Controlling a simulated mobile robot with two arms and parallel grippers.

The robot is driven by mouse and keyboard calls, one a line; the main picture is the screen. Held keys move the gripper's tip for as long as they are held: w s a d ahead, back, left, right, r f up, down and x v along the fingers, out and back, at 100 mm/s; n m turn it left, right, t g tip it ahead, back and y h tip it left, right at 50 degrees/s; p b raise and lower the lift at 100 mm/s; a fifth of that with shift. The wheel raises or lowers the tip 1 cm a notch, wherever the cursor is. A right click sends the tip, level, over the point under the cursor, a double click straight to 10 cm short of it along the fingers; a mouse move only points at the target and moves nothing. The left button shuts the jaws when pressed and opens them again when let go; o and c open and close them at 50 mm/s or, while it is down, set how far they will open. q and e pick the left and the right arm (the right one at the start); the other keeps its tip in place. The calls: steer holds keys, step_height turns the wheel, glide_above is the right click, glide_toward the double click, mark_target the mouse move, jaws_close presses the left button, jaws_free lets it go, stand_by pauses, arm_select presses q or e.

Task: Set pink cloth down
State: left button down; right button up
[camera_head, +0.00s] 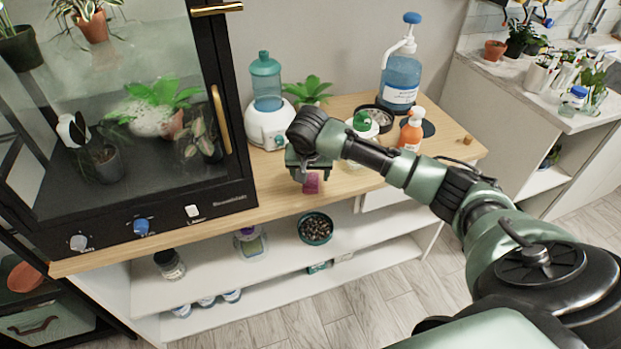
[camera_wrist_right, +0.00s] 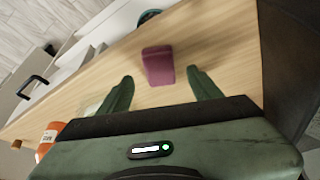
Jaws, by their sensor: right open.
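The pink cloth (camera_head: 312,183) is a small folded block near the front edge of the wooden counter, just below my right gripper (camera_head: 310,172) in the head view. In the right wrist view the cloth (camera_wrist_right: 158,65) rests on the bare wood, beyond and between the two green fingertips. My right gripper (camera_wrist_right: 160,84) is open, with its fingers spread wider than the cloth and a gap on each side. The cloth's far side is hidden. My left gripper is not in view.
A glass cabinet (camera_head: 140,120) stands left on the wooden counter (camera_head: 262,205). A white dispenser with a teal top (camera_head: 266,100), an orange spray bottle (camera_head: 411,130) and a blue pump bottle (camera_head: 400,75) stand behind or beside my arm. A pebble bowl (camera_head: 315,228) sits on the shelf below.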

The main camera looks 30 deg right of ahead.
steer(key=v, duration=0.7)
steer(key=shift+r, duration=0.25)
